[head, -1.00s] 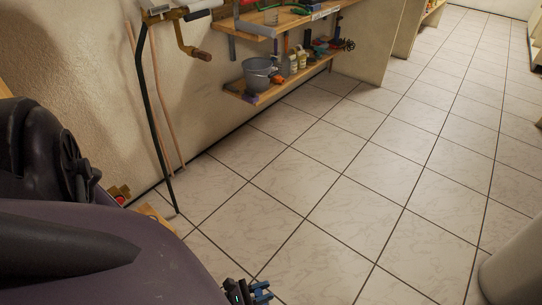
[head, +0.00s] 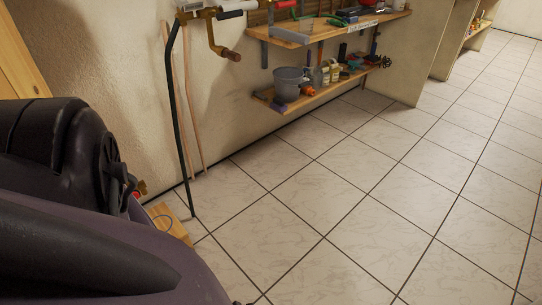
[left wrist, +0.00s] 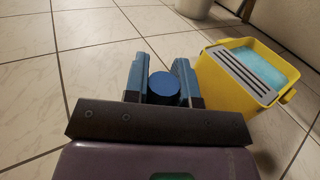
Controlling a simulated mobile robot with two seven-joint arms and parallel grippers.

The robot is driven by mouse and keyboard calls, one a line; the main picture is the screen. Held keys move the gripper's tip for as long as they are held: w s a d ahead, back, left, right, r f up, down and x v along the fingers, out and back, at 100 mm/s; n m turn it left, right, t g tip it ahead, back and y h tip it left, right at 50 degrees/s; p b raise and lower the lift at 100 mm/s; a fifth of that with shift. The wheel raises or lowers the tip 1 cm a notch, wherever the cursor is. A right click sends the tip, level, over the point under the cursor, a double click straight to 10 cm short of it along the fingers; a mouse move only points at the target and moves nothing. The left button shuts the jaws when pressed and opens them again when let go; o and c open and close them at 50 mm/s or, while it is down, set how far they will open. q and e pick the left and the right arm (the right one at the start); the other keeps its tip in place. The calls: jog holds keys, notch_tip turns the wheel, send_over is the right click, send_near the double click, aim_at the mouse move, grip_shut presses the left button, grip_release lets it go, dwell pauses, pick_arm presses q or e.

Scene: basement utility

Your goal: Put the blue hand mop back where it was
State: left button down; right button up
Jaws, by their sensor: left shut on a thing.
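My left gripper (left wrist: 160,82) shows in the left wrist view with its two blue fingers shut on a blue round-ended thing, apparently the handle of the blue hand mop (left wrist: 164,90). Only its blue round end shows; the rest is hidden. A yellow bucket (left wrist: 238,96) stands on the floor just right of the fingers, with a grey slotted wringer and light blue water in it. The gripper and mop do not show clearly in the head view. My right gripper is in neither view.
A low wall shelf (head: 322,96) holds a grey bucket (head: 288,84), bottles and small tools. A workbench shelf (head: 318,35) is above it. A dark pole (head: 181,120) leans by the wall near a wooden block (head: 170,222). The tiled floor (head: 370,210) is clear.

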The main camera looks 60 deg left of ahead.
pick_arm(q)
jog(key=c, duration=0.9)
grip_release()
jog(key=shift+c, duration=0.2)
jog(key=v, duration=1.2)
jog(key=shift+w+r, duration=0.1)
